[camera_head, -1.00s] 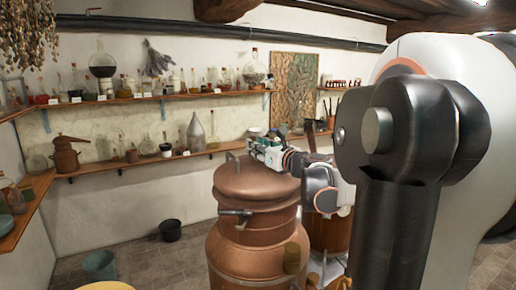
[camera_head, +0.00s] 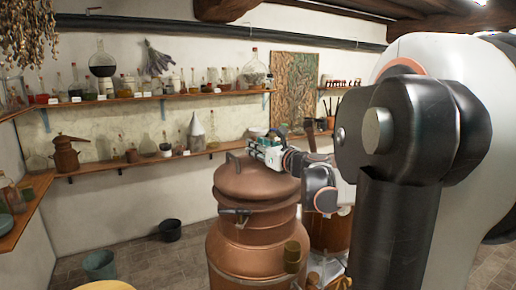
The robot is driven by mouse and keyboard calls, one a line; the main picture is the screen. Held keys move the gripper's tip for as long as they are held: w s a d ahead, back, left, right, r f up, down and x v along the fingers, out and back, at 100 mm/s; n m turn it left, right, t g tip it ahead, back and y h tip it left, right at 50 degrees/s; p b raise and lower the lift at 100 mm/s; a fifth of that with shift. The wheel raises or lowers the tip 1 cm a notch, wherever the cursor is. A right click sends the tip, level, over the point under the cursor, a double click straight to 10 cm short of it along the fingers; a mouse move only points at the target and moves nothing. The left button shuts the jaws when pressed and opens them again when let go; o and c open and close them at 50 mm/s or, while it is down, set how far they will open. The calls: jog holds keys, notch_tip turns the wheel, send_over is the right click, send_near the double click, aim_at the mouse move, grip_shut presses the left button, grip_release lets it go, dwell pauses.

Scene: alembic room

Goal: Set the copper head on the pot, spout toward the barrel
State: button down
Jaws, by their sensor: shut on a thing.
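The copper head (camera_head: 257,185) is a domed lid with a curved handle (camera_head: 234,163) on its left side. It sits at, or just above, the mouth of the big copper pot (camera_head: 250,248); I cannot tell whether it is fully seated. A short grey-ended pipe (camera_head: 235,212) shows at the front left where head and pot meet; I cannot tell whether it is the spout. My gripper (camera_head: 252,147) is at the head's top, beside the handle, and shut on the head; its fingertips are small and partly hidden. A brown rounded vessel (camera_head: 330,233), perhaps the barrel, stands right of the pot, partly behind my arm.
My arm fills the right side and hides what is behind it. A brass piece (camera_head: 292,256) stands out at the pot's right front. A dark bucket (camera_head: 170,230) and a greenish bucket (camera_head: 99,264) are on the floor at left. Shelves (camera_head: 130,162) with glassware line the walls.

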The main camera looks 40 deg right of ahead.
jog(key=shift+f, duration=0.2)
dwell(0.6)
jog(key=c, duration=1.2)
grip_release()
